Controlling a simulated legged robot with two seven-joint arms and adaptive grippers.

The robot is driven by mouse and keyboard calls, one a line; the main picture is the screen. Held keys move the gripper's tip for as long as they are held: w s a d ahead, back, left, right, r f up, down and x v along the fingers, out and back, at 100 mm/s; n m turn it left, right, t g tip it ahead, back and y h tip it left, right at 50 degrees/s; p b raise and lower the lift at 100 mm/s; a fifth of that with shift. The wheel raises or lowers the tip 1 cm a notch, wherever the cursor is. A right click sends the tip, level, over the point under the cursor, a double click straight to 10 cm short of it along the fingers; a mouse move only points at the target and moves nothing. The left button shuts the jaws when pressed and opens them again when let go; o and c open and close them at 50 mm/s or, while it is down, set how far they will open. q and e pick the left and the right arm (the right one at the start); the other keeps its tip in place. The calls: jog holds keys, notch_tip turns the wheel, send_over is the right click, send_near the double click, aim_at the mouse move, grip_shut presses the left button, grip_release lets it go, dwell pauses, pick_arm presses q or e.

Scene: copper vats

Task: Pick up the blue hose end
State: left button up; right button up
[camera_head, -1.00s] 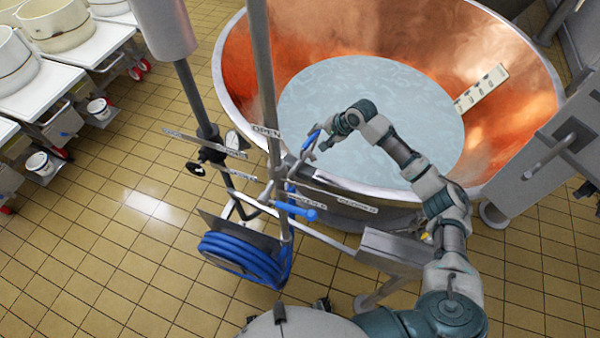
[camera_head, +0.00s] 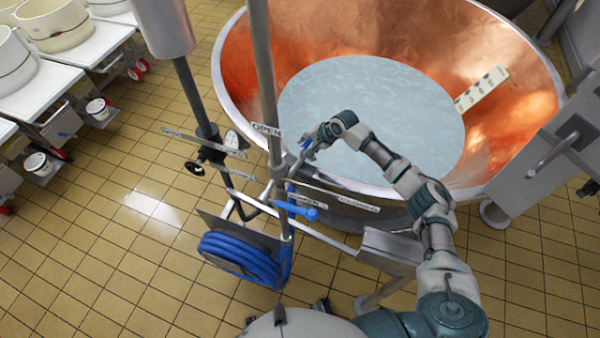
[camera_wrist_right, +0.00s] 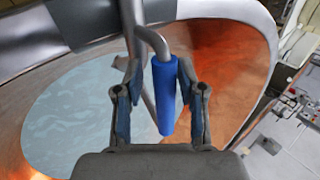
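A blue cylinder (camera_wrist_right: 165,95), which looks like the blue hose end, hangs on a bent grey pipe in the right wrist view. My right gripper (camera_wrist_right: 162,112) is open, with one finger on each side of it. Gaps show between the fingers and the cylinder. In the head view my right gripper (camera_head: 306,146) is at the vat's near rim beside the upright pole. The fingers are small there, and a bit of blue shows at them. The coiled blue hose (camera_head: 240,258) hangs lower on the stand. My left gripper is not in view.
The copper vat (camera_head: 500,60) with pale liquid stands behind my right arm. An upright metal pole (camera_head: 264,80), valve labels and a blue-ended part (camera_head: 297,208) crowd the gripper's left and lower side. Tiled floor at left is clear; white carts (camera_head: 85,50) stand beyond.

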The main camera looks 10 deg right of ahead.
jog(key=shift+a, duration=0.15)
jog(key=c, duration=0.4)
jog(key=shift+a, duration=0.1)
grip_shut()
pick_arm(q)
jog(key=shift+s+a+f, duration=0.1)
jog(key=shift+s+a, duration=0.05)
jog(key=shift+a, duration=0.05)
pick_arm(e)
jog(key=shift+a+r, duration=0.1)
jog(key=shift+a, duration=0.1)
jog(key=r, duration=0.9)
jog(key=shift+d+p, duration=0.2)
jog(key=shift+p, duration=0.2)
jog(key=shift+w+r, duration=0.1)
jog(key=shift+r, duration=0.4)
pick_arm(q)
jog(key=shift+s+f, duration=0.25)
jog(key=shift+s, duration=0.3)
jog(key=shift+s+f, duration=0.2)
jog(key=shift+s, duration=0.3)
pick_arm(e)
jog(key=shift+a, duration=0.1)
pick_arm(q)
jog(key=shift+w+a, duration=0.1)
